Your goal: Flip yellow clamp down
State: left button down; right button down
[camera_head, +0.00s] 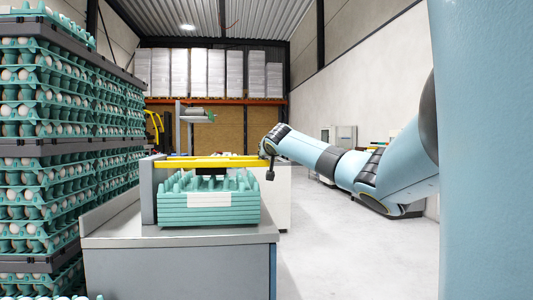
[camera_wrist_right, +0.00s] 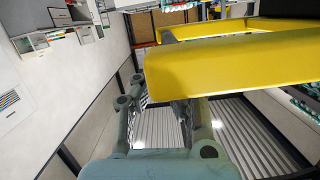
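In the right wrist view the yellow clamp (camera_wrist_right: 235,65) crosses in front of the gripper (camera_wrist_right: 170,95). Its two fingers are spread, with a gap between them. The clamp hides part of one finger; I cannot tell whether they touch. My left gripper is out of view.
Tall stacks of egg trays (camera_head: 70,110) with eggs stand at the left, close to the table (camera_head: 180,238). A white cabinet (camera_head: 278,200) stands behind the table's right end. The floor (camera_head: 340,250) right of the table is clear.

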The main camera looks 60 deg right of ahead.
notch_tip(320, 180, down, 2)
jog(key=shift+a, duration=0.1)
notch_tip(320, 180, up, 6)
jog(key=p, duration=0.4)
jog(key=p+v, duration=0.5)
jog(key=v, duration=0.5)
jog(key=shift+s+d, duration=0.4)
jog(key=shift+f, duration=0.1)
